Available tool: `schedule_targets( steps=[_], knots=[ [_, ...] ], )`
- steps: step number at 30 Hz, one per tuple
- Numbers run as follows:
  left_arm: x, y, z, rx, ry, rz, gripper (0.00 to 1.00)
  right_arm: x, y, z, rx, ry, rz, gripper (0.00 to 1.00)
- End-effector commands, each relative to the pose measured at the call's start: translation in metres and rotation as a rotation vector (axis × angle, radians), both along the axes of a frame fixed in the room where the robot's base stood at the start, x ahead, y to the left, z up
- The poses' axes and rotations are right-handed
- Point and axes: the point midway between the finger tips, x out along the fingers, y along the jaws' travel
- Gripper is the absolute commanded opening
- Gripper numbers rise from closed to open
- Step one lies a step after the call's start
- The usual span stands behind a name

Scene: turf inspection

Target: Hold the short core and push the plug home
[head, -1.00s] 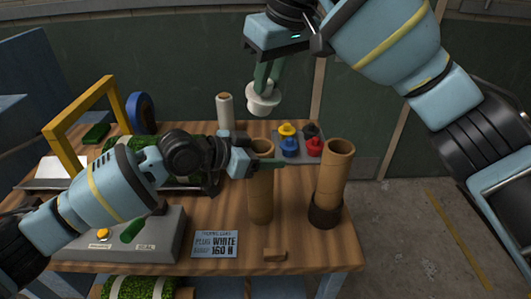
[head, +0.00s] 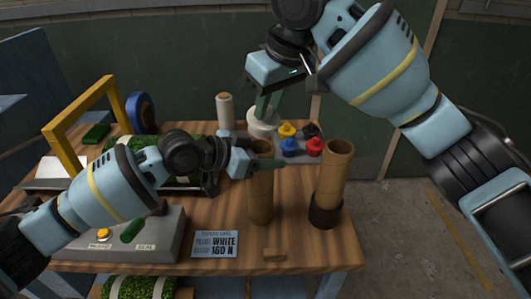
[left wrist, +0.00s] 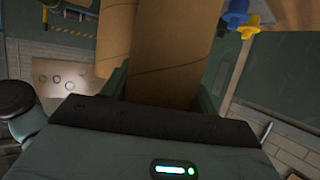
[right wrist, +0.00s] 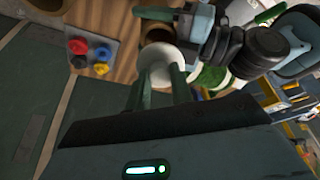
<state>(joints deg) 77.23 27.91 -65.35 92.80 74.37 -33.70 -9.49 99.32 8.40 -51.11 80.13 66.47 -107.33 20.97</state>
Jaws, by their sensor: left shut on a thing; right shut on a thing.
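The short core (head: 261,200) is an upright brown cardboard tube on the table. My left gripper (head: 266,165) is shut around its upper part; the core fills the left wrist view (left wrist: 172,55) between the fingers. My right gripper (head: 266,104) is shut on a white plug (head: 262,126) and holds it from above, right at the core's open top. In the right wrist view, the plug (right wrist: 160,62) partly covers the core's mouth. I cannot tell whether the plug touches the rim.
Another brown tube (head: 333,175) stands in a black cup (head: 325,212) to the right. Yellow, blue, red and black plugs sit on a grey tray (head: 303,156) behind.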

Motion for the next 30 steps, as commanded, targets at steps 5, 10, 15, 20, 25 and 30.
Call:
schedule_targets(
  steps=[5,10,15,20,25,30],
  knots=[
    [0.0,0.0,0.0,0.0,0.0,0.0,0.29,0.0,0.0,-0.01,0.0,0.002,-0.001,0.0],
    [0.0,0.0,0.0,0.0,0.0,0.0,0.29,0.0,0.0,-0.018,-0.001,0.002,-0.001,0.0],
    [0.0,0.0,0.0,0.0,0.0,0.0,0.29,0.0,0.0,-0.024,-0.001,0.001,0.0,0.0],
    [0.0,0.0,0.0,0.0,0.0,0.0,0.29,0.0,0.0,-0.025,0.0,0.0,0.0,0.0],
    [0.0,0.0,0.0,0.0,0.0,0.0,0.29,0.0,0.0,-0.025,0.0,0.0,0.0,0.0],
    [0.0,0.0,0.0,0.0,0.0,0.0,0.29,0.0,0.0,-0.025,0.0,0.0,0.0,0.0]
  ],
)
